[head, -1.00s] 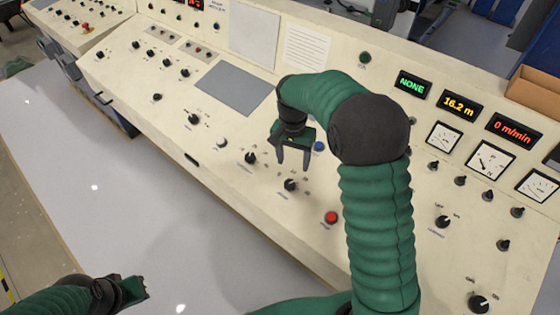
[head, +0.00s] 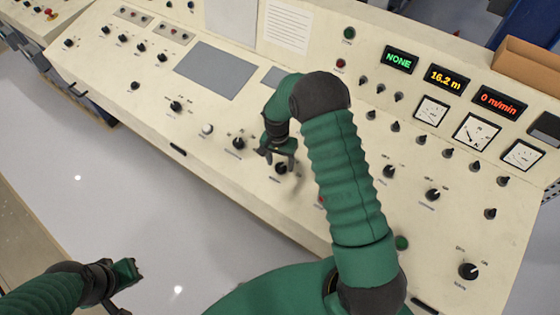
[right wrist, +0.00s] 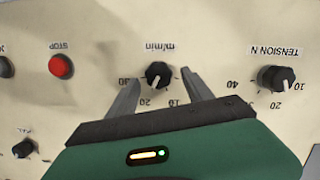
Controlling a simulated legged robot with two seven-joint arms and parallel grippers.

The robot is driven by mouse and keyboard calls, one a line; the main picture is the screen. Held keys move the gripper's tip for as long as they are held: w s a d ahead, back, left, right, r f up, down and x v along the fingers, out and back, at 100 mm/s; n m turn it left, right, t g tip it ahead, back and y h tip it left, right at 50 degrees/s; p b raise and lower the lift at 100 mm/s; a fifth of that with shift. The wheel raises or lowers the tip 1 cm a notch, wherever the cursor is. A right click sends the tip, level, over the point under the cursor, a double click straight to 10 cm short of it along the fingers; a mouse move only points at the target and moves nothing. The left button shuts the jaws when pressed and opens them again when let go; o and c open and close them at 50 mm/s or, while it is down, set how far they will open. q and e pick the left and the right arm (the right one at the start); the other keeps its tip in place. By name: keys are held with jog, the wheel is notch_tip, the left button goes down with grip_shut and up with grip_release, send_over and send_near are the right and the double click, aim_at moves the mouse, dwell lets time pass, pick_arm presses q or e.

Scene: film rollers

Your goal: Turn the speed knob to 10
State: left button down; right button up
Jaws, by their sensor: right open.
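The speed knob (right wrist: 159,75), black and marked m/min, stands on the cream panel between the two fingers of my right gripper (right wrist: 155,92) in the right wrist view. The fingers are open, with a visible gap on each side of the knob. The numbers 10, 20 and 30 are printed around it; I cannot read its exact setting. In the head view the knob (head: 281,168) is partly hidden by my right gripper (head: 281,160). The speed display (head: 499,101) reads 0 m/min. My left gripper (head: 128,272) is at the lower left, away from the panel; its jaws are unclear.
A red STOP button (right wrist: 61,66) and the tension knob (right wrist: 276,78) flank the speed knob in the right wrist view. Several other knobs, gauges and displays cover the console (head: 330,75). A cardboard box (head: 527,67) stands at the back right. The floor in front is clear.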

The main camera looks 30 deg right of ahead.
jog(key=shift+s+f, duration=0.2)
jog(key=shift+a, duration=0.2)
jog(key=shift+f, duration=0.1)
jog(key=shift+w, duration=0.15)
jog(key=c, duration=0.5)
jog(key=shift+d, duration=0.15)
grip_shut()
pick_arm(q)
jog(key=shift+s+a+r, duration=0.1)
jog(key=shift+s, duration=0.15)
